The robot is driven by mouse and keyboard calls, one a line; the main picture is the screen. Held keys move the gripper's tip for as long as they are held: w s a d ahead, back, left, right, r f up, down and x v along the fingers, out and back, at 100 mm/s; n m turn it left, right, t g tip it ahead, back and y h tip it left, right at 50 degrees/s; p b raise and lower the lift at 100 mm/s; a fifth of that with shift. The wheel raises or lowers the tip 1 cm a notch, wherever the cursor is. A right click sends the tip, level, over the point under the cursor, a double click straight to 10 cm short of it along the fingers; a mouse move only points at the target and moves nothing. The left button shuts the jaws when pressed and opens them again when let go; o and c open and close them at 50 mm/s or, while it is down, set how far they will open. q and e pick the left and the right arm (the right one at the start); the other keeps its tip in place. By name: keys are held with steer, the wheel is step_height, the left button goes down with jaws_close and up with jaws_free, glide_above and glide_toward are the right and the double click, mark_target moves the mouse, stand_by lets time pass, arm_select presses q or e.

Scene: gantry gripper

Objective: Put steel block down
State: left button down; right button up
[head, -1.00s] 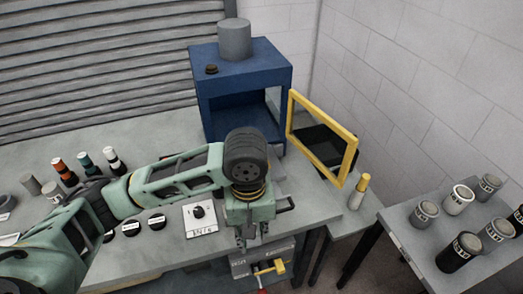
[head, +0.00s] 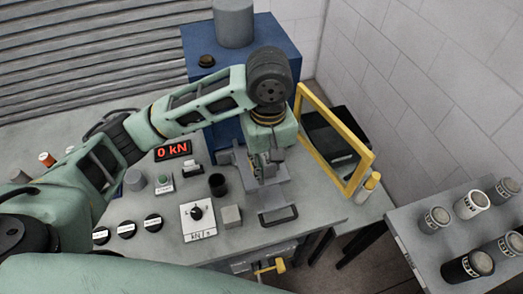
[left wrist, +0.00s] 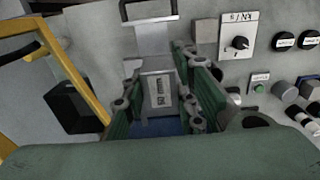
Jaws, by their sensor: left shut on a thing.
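My left gripper (head: 262,166) points down over the grey sliding plate with a black handle (head: 277,217), in front of the blue machine. In the left wrist view, the fingers of the left gripper (left wrist: 163,98) are shut on a grey steel block (left wrist: 159,93) with a pale printed label on its face. The fingers partly hide the block, and I cannot tell if its underside touches the plate. My right gripper is in neither view.
The blue machine (head: 200,80) stands behind, with a yellow-framed guard (head: 367,160) swung out at right. A small grey cube (head: 231,217), dark cup (head: 217,185) and dial panel (head: 198,221) are left of the plate. Several labelled cylinders stand on the right table (head: 410,228).

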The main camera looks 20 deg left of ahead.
mark_target(263, 156)
arm_select(q)
steer(key=w+a+f, duration=0.1)
steer(key=w+f+p, duration=0.1)
steer(key=w, duration=0.1)
steer(key=shift+a, duration=0.35)
steer(key=w, duration=0.1)
steer(key=w+a+f, duration=0.1)
steer(key=w+f, duration=0.1)
steer(key=shift+w+a, duration=0.1)
steer(key=shift+a, duration=0.2)
steer(key=shift+w+a+f+p, duration=0.2)
steer(key=shift+w+f+p, duration=0.05)
steer(key=shift+w+f, duration=0.25)
steer(key=shift+w+a+f+p, duration=0.15)
steer(key=shift+w+f+p, duration=0.05)
steer(key=shift+w+f, duration=0.25)
step_height(263, 156, down, 3)
steer(key=shift+s+p, duration=0.1)
steer(key=shift+p, duration=0.45)
steer(key=shift+f, duration=0.4)
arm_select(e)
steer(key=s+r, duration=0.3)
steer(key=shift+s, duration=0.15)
arm_select(q)
steer(key=c, duration=1.6)
jaws_free()
steer(key=shift+o, duration=1)
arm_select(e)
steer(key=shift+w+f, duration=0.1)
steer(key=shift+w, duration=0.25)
